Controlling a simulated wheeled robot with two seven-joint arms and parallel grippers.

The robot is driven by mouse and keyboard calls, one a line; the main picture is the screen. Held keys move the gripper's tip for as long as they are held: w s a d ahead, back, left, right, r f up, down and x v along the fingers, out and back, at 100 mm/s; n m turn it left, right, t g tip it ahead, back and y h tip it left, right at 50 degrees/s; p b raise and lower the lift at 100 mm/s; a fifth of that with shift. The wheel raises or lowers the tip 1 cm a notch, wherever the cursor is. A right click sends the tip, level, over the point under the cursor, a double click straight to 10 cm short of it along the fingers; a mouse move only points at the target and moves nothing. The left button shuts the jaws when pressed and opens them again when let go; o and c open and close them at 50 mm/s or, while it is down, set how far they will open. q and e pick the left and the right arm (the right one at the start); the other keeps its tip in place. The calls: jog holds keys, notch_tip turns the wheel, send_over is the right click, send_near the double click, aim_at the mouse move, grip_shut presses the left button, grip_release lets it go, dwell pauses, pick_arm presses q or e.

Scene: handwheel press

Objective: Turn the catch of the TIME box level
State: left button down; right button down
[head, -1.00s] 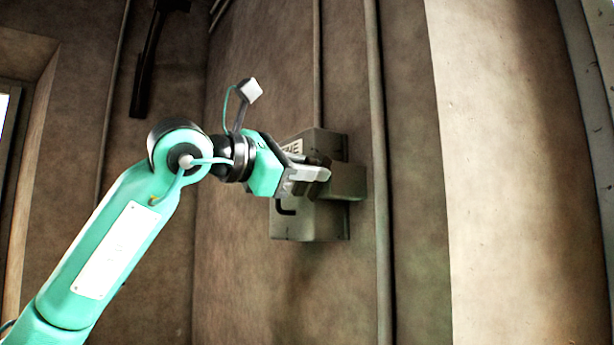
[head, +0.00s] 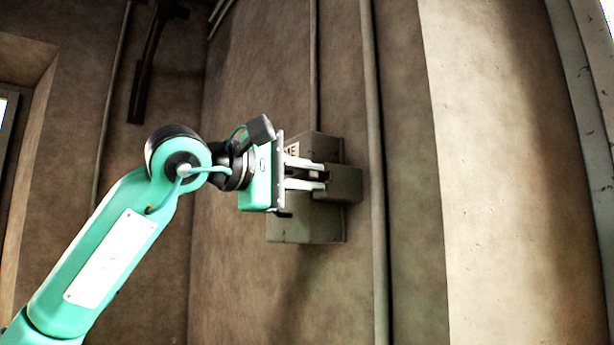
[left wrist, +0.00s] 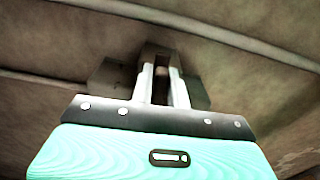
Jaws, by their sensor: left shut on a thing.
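The TIME box (head: 306,230) is a grey metal box on the brown wall, with part of its label (head: 291,151) showing. The left gripper (head: 322,176) reaches it from the left, its two pale fingers one above the other. In the left wrist view the fingers (left wrist: 164,82) close on the catch (left wrist: 161,71) in front of the box (left wrist: 112,80). I cannot tell the catch's exact angle. My right gripper is not in view.
A vertical pipe (head: 375,250) runs down the wall just right of the box, and a thinner conduit (head: 314,70) enters from above. A dark bracket (head: 147,75) hangs at upper left. The wall below the box is clear.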

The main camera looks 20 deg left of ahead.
pick_arm(q)
jog(key=shift+f+m, duration=0.15)
jog(key=shift+m, duration=0.25)
jog(key=c, duration=1.4)
grip_release()
jog(key=shift+c, duration=0.2)
jog(key=b+v, duration=0.5)
jog(key=v, duration=0.8)
jog(key=shift+s+a, duration=0.2)
jog(key=shift+s, duration=0.15)
